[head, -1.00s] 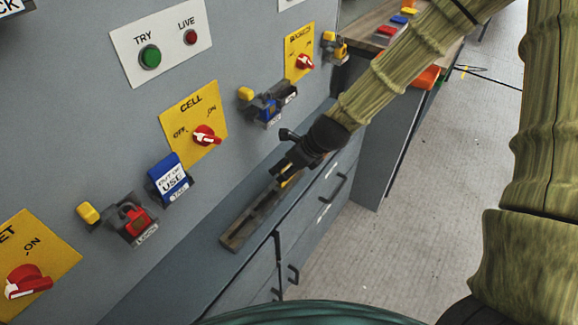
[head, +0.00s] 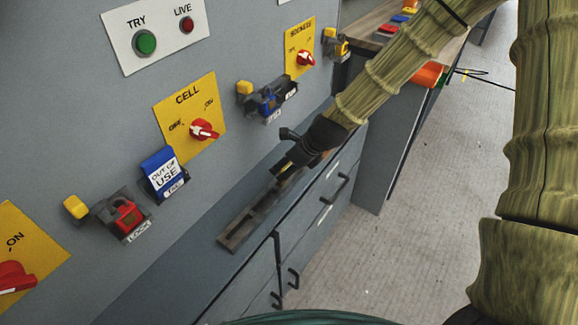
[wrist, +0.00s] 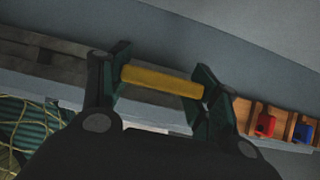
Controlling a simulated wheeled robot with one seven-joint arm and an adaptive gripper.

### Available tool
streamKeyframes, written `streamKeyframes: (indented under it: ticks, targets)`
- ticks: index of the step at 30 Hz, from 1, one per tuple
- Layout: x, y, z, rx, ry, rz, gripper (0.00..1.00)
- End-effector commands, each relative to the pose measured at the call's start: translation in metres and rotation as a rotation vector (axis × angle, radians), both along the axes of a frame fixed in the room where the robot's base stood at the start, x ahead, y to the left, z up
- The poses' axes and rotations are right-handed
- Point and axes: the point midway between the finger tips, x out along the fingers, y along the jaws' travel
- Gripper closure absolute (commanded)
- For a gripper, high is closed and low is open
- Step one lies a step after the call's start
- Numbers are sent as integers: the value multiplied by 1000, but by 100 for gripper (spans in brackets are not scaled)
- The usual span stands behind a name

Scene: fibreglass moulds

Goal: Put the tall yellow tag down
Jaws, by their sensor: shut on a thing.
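My gripper (head: 282,168) is low over the long narrow tray (head: 236,234) on the ledge below the panel. In the wrist view my gripper (wrist: 161,78) is shut on the yellow tag (wrist: 162,82), which shows as a plain yellow bar spanning the gap between the two dark fingers. The tray (wrist: 50,68) shows behind and to the left of the fingers there. I cannot tell whether the tag touches the tray. In the head view the tag is hidden by the gripper.
The grey panel carries a yellow CELL plate (head: 189,112), a blue OUT OF USE tag (head: 163,173), a red lock (head: 127,217) and a blue lock (head: 267,102). Drawers (head: 318,205) lie below the ledge. The wrist view shows a red item (wrist: 265,126) in a wooden compartment.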

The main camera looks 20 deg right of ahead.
Motion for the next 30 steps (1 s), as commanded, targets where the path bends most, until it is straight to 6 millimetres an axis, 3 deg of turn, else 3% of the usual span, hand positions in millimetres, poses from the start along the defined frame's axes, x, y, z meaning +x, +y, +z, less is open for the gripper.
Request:
streamKeyframes:
  ticks: [7, 8, 11, 22, 30]
  targets:
    - [0, 0, -3, 1, 1, 1, 55]
    - [0, 0, -2, 0, 0, 0, 35]
    - [0, 0, -2, 0, 0, 1, 17]
    - [0, 0, -1, 0, 0, 1, 17]
    - [-7, -5, 17, 0, -2, 0, 17]
